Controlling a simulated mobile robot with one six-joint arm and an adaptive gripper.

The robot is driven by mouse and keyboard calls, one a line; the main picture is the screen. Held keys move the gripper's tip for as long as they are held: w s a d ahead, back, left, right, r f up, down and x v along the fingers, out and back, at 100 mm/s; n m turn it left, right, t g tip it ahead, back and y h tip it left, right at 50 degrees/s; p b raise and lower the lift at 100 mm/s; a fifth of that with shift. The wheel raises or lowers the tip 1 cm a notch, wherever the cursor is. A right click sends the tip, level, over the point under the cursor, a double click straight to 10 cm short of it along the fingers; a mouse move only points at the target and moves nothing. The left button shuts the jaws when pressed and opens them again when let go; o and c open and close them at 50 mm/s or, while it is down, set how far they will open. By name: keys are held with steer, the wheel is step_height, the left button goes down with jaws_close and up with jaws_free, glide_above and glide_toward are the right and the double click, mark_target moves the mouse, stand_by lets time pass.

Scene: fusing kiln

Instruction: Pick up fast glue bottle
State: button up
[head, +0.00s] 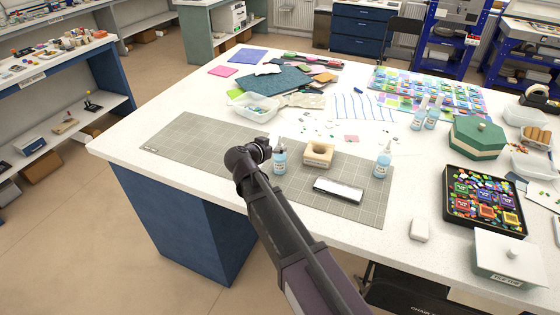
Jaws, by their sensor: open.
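Several small bottles with pale blue bodies and whitish tops stand on the white table. One bottle (280,159) is upright on the grey cutting mat, just right of my gripper. Another bottle (383,163) stands near the mat's right side. Two more, a bottle (418,118) and its neighbour (433,117), stand further back at the right. Their labels are too small to read, so I cannot tell which is the fast glue. My gripper (264,148) is open at the end of my arm, over the mat. Its fingers are small and dark, and contact with the near bottle cannot be judged.
A wooden block with a hole (319,154) and a white-topped flat piece (338,190) lie on the cutting mat (190,140). A clear tub (254,108) sits behind. A black tray (484,198) and green box (477,138) are at right. The mat's left part is clear.

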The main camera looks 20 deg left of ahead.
mark_target(279, 145)
steer(key=shift+b+x, duration=0.45)
steer(key=shift+x, duration=1.2)
steer(key=shift+s, duration=0.1)
jaws_close()
